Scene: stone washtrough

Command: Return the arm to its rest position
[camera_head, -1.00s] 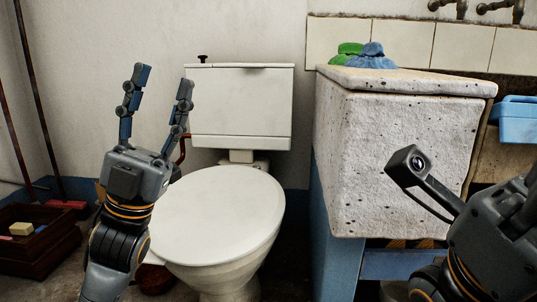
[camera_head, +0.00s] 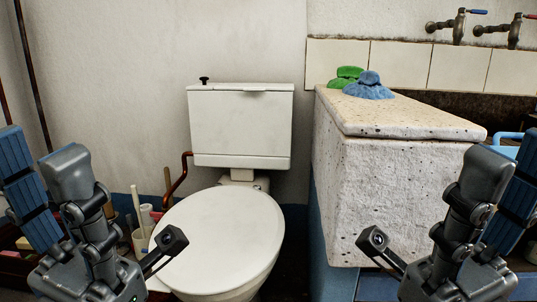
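My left gripper (camera_head: 38,150) is at the lower left, close to the camera, with its fingers pointing up. One blue-padded finger and one grey finger back stand apart, with nothing seen between them. My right gripper (camera_head: 509,155) is at the lower right in a near mirror pose, fingers up and apart, partly cut off by the picture edge. It appears empty. Both forearms are mostly out of view below. Both grippers show in front of the room's fixtures, and neither is seen holding anything.
A white toilet (camera_head: 225,235) stands in the middle. The stone trough (camera_head: 390,190) is at right, with green (camera_head: 348,74) and blue (camera_head: 369,88) cloth-like lumps on top. Taps (camera_head: 458,25) are on the wall. A blue basin (camera_head: 510,142) is behind my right gripper.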

